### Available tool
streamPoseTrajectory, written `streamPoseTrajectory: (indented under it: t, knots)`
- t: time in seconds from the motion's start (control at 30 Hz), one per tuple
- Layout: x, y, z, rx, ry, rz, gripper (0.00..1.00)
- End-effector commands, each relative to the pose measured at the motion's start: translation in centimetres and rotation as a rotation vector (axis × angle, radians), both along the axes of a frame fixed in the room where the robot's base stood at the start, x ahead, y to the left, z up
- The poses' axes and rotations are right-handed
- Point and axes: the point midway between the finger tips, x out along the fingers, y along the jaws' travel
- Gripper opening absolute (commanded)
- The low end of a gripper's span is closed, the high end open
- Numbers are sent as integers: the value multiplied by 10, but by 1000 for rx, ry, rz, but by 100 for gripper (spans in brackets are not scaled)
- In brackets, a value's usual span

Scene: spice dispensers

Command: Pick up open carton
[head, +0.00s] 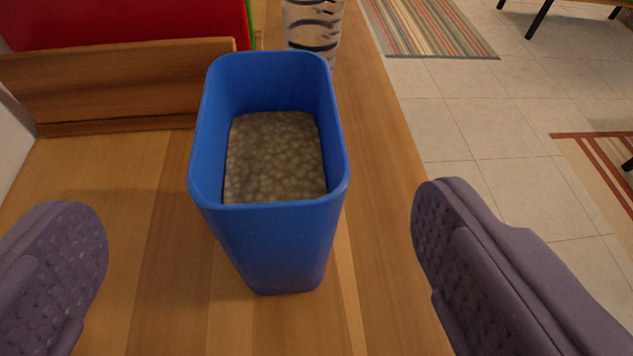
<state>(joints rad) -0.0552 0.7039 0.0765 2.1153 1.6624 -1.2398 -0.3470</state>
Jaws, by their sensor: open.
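An open blue carton (275,245) stands upright on the wooden surface, in the middle of the head view. It is open at the top and partly filled with a brownish, pebbly-looking content (274,157). My gripper (258,235) is open, with one purple textured finger at the lower left and the other at the lower right. The carton lies between and beyond the fingers, and neither finger appears to touch it. The carton's far outer side is hidden.
A wooden holder (120,85) with red items (120,20) stands behind left. A patterned cylinder (313,25) stands just behind the carton. The wooden surface (375,200) ends at right, above a tiled floor (450,125) with a striped rug (430,28).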

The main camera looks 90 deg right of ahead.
Motion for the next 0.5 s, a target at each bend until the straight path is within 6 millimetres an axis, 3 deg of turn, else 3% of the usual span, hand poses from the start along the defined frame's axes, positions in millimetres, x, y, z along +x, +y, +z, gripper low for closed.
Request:
streamPoseTrajectory:
  t: [0.2,0.5]
  knots:
    - [5,-38,-19,0,-1,-3,100]
    - [8,-72,-32,0,-3,-3,100]
